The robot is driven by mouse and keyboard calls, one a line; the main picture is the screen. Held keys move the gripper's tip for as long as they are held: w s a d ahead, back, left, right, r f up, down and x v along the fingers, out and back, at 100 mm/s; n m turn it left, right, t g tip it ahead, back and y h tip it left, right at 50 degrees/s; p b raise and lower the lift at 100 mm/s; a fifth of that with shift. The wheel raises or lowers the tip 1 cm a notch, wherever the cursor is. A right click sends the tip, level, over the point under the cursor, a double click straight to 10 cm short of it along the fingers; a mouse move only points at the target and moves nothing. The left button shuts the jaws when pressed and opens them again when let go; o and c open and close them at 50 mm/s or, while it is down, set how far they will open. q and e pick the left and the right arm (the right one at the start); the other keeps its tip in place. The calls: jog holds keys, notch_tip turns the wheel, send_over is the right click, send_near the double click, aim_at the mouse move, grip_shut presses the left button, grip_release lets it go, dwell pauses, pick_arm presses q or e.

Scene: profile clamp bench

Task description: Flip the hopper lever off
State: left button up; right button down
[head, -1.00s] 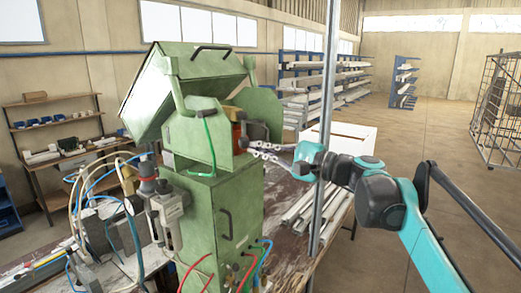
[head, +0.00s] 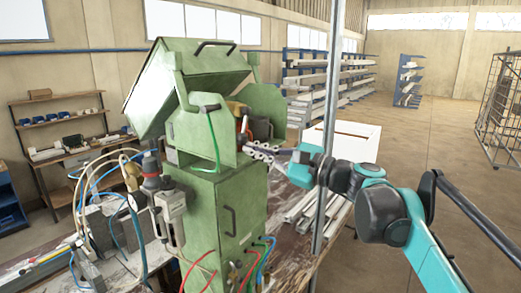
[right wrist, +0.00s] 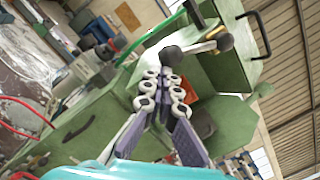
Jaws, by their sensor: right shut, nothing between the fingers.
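The green hopper machine (head: 225,205) stands upright on the bench in the head view. In the head view the lever (head: 244,125) is small, between the hopper's green side plates. My right gripper (head: 256,151) reaches in from the right, close to the lever; it also shows in the right wrist view (right wrist: 163,78). Its fingers are shut and empty, their tips near the knob; I cannot tell whether they touch it. My left gripper is not in view.
Hoses and valve parts (head: 130,185) crowd the machine's left side. Metal profiles (head: 302,208) lie on the bench to the right. Open floor lies further right.

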jog(key=s+a+r+m, duration=0.1)
jog(key=m, duration=0.2)
jog(key=s+a+r+m+p, duration=0.1)
jog(key=s+m, duration=0.1)
jog(key=m, duration=0.1)
jog(key=s+a+r+m+t, duration=0.1)
jog(key=m, duration=0.3)
jog(key=shift+s+a+r+p, duration=0.25)
jog(key=shift+s+r+p, duration=0.05)
jog(key=shift+s+p, duration=0.1)
jog(key=shift+s+a+r+m+t+h+p, duration=0.15)
jog(key=shift+r+m+p, duration=0.1)
jog(key=shift+r+m, duration=0.25)
jog(key=shift+s+a+r+m+t+h+p, duration=0.1)
jog(key=shift+s+r+m+p, duration=0.2)
jog(key=shift+m, duration=0.35)
jog(key=shift+s+a+r+m+t+h+p, duration=0.1)
jog(key=shift+a+r+m+t+h+p, duration=0.1)
jog(key=shift+r+m, duration=0.35)
